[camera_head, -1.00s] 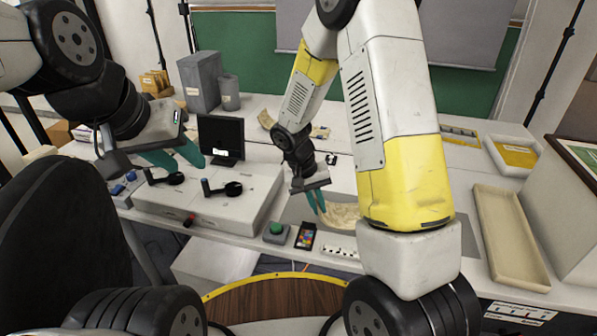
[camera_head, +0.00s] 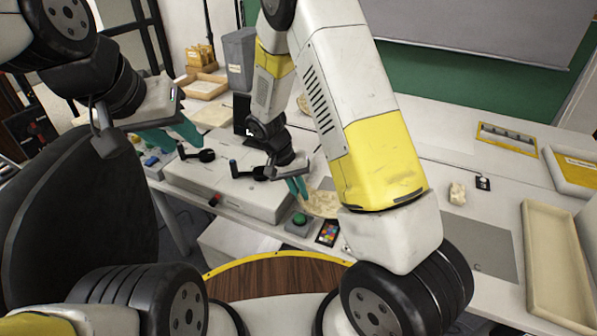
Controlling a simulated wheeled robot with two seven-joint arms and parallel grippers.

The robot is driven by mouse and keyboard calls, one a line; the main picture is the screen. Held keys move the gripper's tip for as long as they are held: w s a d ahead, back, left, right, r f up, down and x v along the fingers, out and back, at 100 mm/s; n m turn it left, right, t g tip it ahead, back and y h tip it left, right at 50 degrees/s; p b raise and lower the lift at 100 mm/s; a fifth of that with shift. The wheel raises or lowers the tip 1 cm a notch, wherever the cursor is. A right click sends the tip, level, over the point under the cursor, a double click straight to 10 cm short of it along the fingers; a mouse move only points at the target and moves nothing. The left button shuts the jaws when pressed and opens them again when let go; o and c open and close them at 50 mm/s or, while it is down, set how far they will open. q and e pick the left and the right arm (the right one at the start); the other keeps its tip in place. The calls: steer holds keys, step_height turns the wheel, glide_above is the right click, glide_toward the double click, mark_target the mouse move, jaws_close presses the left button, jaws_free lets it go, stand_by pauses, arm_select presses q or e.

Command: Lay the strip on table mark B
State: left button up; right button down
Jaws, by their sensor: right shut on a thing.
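The strip (camera_head: 322,204) is a cream, ragged-edged piece at the left end of the grey mat (camera_head: 482,246), partly hidden by my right arm. My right gripper (camera_head: 299,187) has its teal fingers shut on the strip's left end. I cannot tell whether the strip is lifted. My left gripper (camera_head: 172,136) is empty and open, above the left part of the table. A small black-and-white marker (camera_head: 483,183) lies on the table at the right; its letter is too small to read. Mark B cannot be made out.
A cream lump (camera_head: 457,193) lies beside the marker. A shallow beige tray (camera_head: 553,270) is at the right. A white equipment box (camera_head: 225,184) stands left of the strip. A green button (camera_head: 300,219) and a colour card (camera_head: 328,233) lie at the front edge.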

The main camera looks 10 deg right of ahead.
steer(key=w, duration=0.3)
steer(key=w+d, duration=0.1)
steer(key=w, duration=0.1)
steer(key=shift+w+f, duration=0.1)
steer(key=shift+f, duration=1.9)
steer(key=shift+f, duration=0.15)
steer(key=c, duration=1.5)
jaws_free()
